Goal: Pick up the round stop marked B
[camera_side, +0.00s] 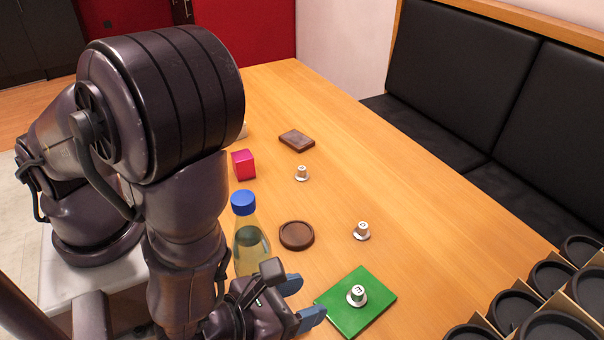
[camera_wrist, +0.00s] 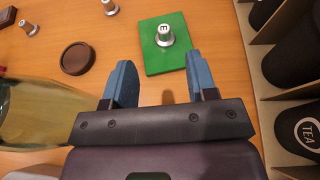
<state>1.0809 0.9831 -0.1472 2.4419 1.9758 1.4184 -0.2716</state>
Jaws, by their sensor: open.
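Three small silver round stops with lettered white tops are in view. One stop (camera_side: 357,296) stands upright on a green board (camera_side: 335,318); its top reads like an E in the wrist view (camera_wrist: 165,36). A second stop (camera_side: 361,231) stands on bare table behind the board, and a third (camera_side: 301,173) stands farther back. Both also show at the wrist view's upper left, the second (camera_wrist: 109,7) and the third (camera_wrist: 29,27). Their letters are too small to read, so I cannot tell which is B. My gripper (camera_side: 303,301) is open and empty, beside the green board; its blue fingers (camera_wrist: 158,62) point towards it.
A blue-capped bottle (camera_side: 250,245) stands close beside my gripper. A dark round coaster (camera_side: 297,236), a pink cube (camera_side: 243,165) and a brown slab (camera_side: 297,140) lie on the table. A compartment rack of black-lidded containers (camera_side: 549,278) fills the right. The table's right-centre is clear.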

